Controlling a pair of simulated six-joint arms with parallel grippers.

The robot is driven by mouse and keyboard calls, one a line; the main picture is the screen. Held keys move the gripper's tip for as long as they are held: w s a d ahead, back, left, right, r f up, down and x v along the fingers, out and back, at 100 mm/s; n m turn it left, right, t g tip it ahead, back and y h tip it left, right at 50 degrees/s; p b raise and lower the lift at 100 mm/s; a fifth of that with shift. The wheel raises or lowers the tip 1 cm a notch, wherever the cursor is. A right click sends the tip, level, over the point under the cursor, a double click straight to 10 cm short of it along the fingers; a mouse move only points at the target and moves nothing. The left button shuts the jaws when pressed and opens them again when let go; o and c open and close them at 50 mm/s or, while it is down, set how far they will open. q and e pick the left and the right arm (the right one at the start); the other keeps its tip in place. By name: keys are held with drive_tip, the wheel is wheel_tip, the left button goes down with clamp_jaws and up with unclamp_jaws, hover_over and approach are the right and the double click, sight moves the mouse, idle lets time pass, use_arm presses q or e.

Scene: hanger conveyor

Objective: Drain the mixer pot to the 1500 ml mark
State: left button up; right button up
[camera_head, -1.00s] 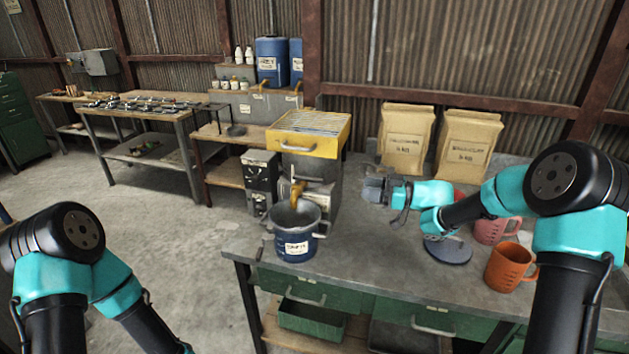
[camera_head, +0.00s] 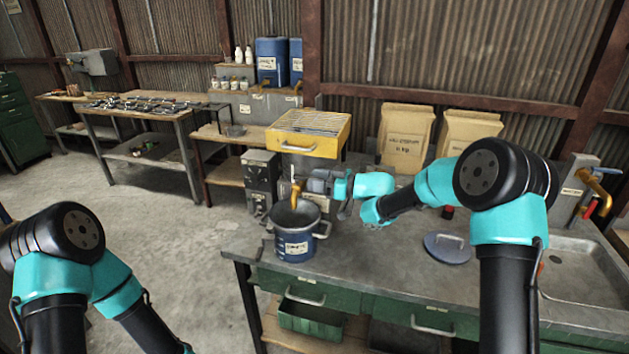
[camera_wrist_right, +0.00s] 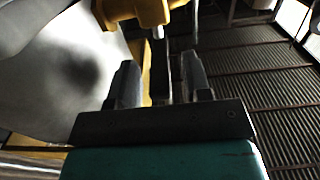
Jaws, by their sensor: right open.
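The blue pot (camera_head: 293,248) with a white label and side handles stands at the left end of the bench in the head view. Its inside looks dark and I cannot read a level or mark. A brass tap (camera_head: 296,190) hangs above the pot, in front of the grey stand with the yellow top. My right gripper (camera_head: 308,185) is open, close beside the tap on its right. In the right wrist view, the open jaws (camera_wrist_right: 160,82) face a yellow metal part (camera_wrist_right: 140,12), with no visible grip on it. My left gripper is out of view.
The yellow-topped unit (camera_head: 308,133) stands behind the tap. A grey-blue lid (camera_head: 447,248) lies on the bench (camera_head: 380,265). Paper sacks (camera_head: 407,132) stand at the back. A sink (camera_head: 590,275) with another brass tap (camera_head: 590,182) is at the right. The bench front is clear.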

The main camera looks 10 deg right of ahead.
drive_tip(key=shift+w+a, duration=0.2)
drive_tip(key=shift+a, duration=0.15)
drive_tip(key=shift+c, duration=0.2)
clamp_jaws()
